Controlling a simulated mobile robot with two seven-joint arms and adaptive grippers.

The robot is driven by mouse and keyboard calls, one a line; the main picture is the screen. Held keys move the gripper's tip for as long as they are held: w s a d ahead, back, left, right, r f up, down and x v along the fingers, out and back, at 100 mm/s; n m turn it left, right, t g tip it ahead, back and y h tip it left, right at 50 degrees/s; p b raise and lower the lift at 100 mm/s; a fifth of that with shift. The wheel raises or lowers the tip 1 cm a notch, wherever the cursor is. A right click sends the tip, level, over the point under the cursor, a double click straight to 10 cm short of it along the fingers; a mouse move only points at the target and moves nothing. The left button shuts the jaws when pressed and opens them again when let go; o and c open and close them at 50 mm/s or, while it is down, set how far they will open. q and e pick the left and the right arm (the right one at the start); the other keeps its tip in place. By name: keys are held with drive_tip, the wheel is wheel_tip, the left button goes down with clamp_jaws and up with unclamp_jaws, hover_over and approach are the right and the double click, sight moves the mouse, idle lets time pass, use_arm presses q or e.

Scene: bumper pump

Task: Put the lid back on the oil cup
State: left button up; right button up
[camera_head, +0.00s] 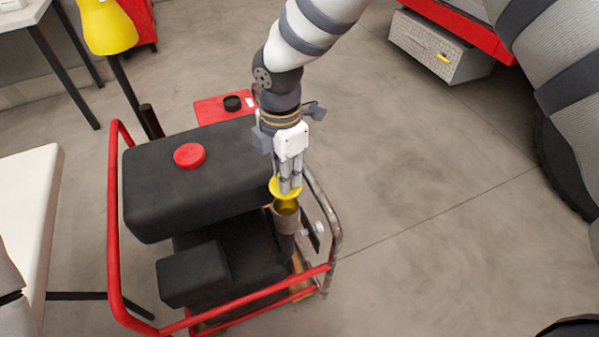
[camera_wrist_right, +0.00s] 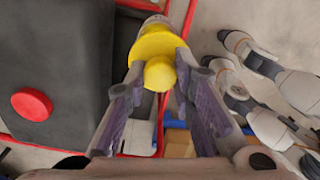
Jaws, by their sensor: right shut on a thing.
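The yellow lid (camera_head: 275,186) is a round disc with a knob. My right gripper (camera_head: 290,187) points down and is shut on the lid. In the right wrist view the lid's knob (camera_wrist_right: 160,73) sits between the two fingertips of the gripper (camera_wrist_right: 160,82). The oil cup (camera_head: 285,222) is a brownish metal tube at the right side of the machine, with a yellowish open mouth. The lid is at the cup's upper rim, covering the far part of the mouth in the head view; I cannot tell whether they touch. My left gripper is not in view.
The machine has a black tank (camera_head: 225,165) with a red cap (camera_head: 189,156), inside a red tube frame (camera_head: 114,230). A yellow lamp (camera_head: 106,27) stands behind. A white table (camera_head: 35,190) is at the left.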

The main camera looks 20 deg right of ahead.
drive_tip(key=f+b, duration=0.1)
drive_tip(key=f, duration=0.3)
drive_tip(key=shift+w+f, duration=0.15)
drive_tip(key=shift+w, duration=0.05)
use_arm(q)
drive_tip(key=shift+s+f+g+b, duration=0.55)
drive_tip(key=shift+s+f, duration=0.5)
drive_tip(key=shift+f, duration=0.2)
use_arm(e)
drive_tip(key=shift+f, duration=1.05)
use_arm(q)
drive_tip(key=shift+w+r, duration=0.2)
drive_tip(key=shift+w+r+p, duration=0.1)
drive_tip(key=shift+p, duration=0.2)
use_arm(e)
drive_tip(key=shift+f, duration=0.15)
drive_tip(key=o, duration=1.6)
drive_tip(key=shift+c, duration=0.2)
drive_tip(key=shift+r+p, duration=1.15)
drive_tip(key=shift+r, duration=2.4)
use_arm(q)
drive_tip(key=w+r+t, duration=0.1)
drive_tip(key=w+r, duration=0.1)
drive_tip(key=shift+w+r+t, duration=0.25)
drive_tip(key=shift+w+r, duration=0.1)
